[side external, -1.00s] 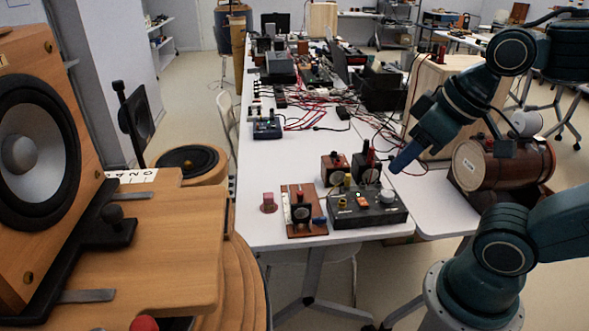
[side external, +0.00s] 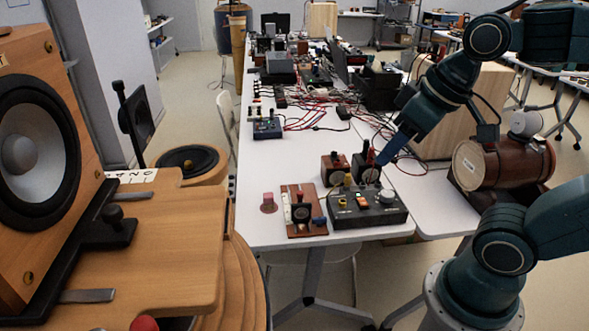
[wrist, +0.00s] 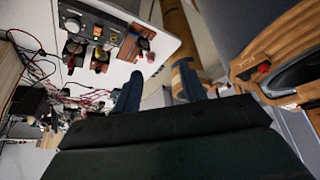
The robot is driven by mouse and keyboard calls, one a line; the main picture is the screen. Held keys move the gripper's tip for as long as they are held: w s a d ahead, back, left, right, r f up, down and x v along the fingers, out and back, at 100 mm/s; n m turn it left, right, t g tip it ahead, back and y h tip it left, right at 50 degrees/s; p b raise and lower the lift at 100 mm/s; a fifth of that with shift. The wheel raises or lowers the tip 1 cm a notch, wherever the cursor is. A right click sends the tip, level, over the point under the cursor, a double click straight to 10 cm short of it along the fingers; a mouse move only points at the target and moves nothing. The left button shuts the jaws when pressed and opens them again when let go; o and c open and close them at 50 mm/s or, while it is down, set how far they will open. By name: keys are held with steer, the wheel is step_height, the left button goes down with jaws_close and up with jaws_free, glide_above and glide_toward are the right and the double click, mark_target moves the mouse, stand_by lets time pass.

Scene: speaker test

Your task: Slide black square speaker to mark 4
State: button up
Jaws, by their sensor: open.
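A dark, square-faced speaker panel (side external: 139,122) with a round cone stands behind the wooden rig at left in the side view; it may be the black square speaker, but I cannot be sure. A white strip with dark characters (side external: 135,176) lies on the rig near it; I cannot make out a mark 4. My gripper (side external: 385,157) is over the right part of the white table, just above the knobbed boxes, far from that panel. In the wrist view its two blue fingers (wrist: 160,88) are apart with nothing between them.
A control box (side external: 365,208) with knobs, small boxes (side external: 335,168) and a brown switch board (side external: 303,210) crowd the table's near end. Red cables (side external: 310,112) lie farther back. A large wooden speaker (side external: 40,150) fills the left.

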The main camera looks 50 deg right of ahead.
steer(key=w+d+g, duration=0.1)
steer(key=w+d, duration=0.1)
steer(key=w, duration=0.6)
steer(key=g, duration=0.4)
glide_above(300, 192)
step_height(300, 192, down, 16)
steer(key=r, duration=0.1)
steer(key=shift+f, duration=0.25)
steer(key=shift+f, duration=0.15)
step_height(300, 192, down, 14)
steer(key=shift+a+r, duration=0.1)
steer(key=shift+r, duration=0.15)
jaws_close()
